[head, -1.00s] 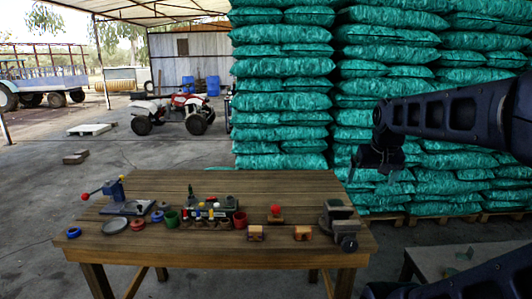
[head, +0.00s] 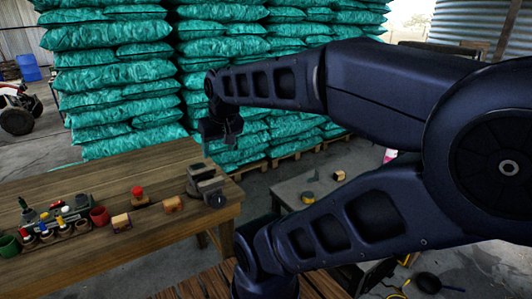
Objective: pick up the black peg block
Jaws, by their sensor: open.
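A dark block with several coloured pegs (head: 62,213), which may be the black peg block, stands on the left part of the wooden workbench (head: 120,178) in the head view. Small items in front of it hide part of it, and its details are too small to make out. My gripper (head: 222,138) is open and empty. It hangs in the air in front of the stacked sacks, above and to the right of the block, and well apart from it.
A red cup (head: 99,216), a green cup (head: 9,246), small wooden boxes (head: 121,221), a red-topped item (head: 138,193) and a vise (head: 204,181) share the workbench. Green sacks (head: 120,75) stand behind. A low grey table (head: 290,188) is at the right.

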